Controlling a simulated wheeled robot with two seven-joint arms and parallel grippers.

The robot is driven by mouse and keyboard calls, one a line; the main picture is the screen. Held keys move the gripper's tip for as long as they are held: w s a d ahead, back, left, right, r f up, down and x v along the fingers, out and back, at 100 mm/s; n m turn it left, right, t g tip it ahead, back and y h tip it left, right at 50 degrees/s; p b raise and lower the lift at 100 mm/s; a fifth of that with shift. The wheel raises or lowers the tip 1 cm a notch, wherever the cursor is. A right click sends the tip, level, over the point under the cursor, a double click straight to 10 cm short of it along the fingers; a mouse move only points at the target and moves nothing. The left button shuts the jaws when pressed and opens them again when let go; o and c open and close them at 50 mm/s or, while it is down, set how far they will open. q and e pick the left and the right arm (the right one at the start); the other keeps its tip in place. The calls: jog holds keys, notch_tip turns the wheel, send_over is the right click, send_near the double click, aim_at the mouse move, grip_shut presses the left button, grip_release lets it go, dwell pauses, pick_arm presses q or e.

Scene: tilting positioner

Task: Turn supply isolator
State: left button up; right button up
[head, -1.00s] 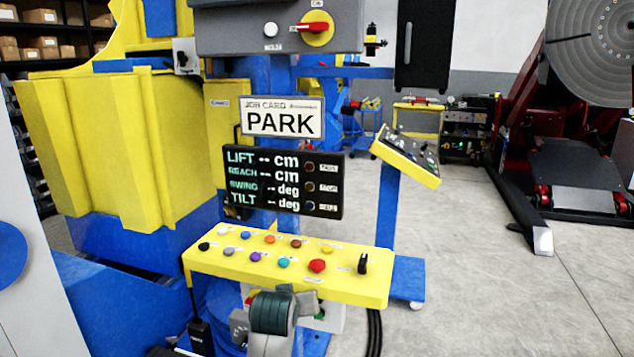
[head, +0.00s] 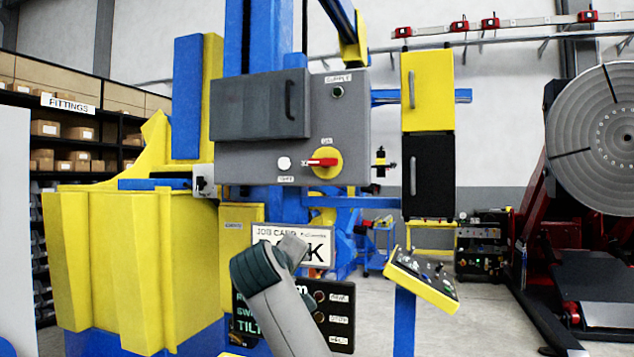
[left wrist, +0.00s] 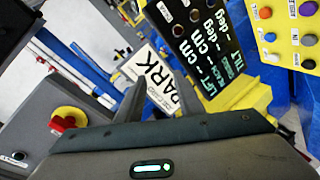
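The supply isolator (head: 326,162) is a red handle on a round yellow plate, on the front of a grey cabinet (head: 240,160). Its handle lies about level, with an "ON" label above the plate. It also shows at the lower left of the left wrist view (left wrist: 68,118). My left gripper (head: 292,248) is below and a little left of the isolator, in front of the job card, apart from the isolator. In the left wrist view its two fingers (left wrist: 155,88) stand apart with nothing held between them. My right gripper is not in view.
The job card sign (head: 318,248) and display (head: 338,318) are partly hidden behind my left arm. A tilted yellow console (head: 422,282) stands right of them. The button panel (left wrist: 290,40) shows in the left wrist view. Open floor lies at the right.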

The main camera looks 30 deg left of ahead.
pick_arm(q)
jog(key=s+d+r+n+t, duration=0.1)
jog(key=s+r+n, duration=0.1)
jog(key=r, duration=0.9)
jog(key=s+r+n+t+h, duration=0.1)
jog(key=s+r, duration=0.4)
jog(key=r, duration=0.7)
jog(key=shift+d+r+n+t+h, duration=0.2)
jog(key=shift+d+n+t+h, duration=0.15)
jog(key=shift+n+t, duration=0.4)
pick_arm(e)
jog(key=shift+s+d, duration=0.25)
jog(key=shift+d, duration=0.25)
pick_arm(q)
jog(key=shift+w, duration=0.15)
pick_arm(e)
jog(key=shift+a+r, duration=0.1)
pick_arm(q)
jog(key=p, duration=0.8)
send_near(312, 162)
jog(key=x, duration=0.8)
jog(key=shift+w+a+r, duration=0.1)
jog(key=shift+w, duration=0.25)
jog(key=shift+w+a+p, duration=0.15)
jog(key=shift+w+p, duration=0.15)
jog(key=shift+w, duration=0.4)
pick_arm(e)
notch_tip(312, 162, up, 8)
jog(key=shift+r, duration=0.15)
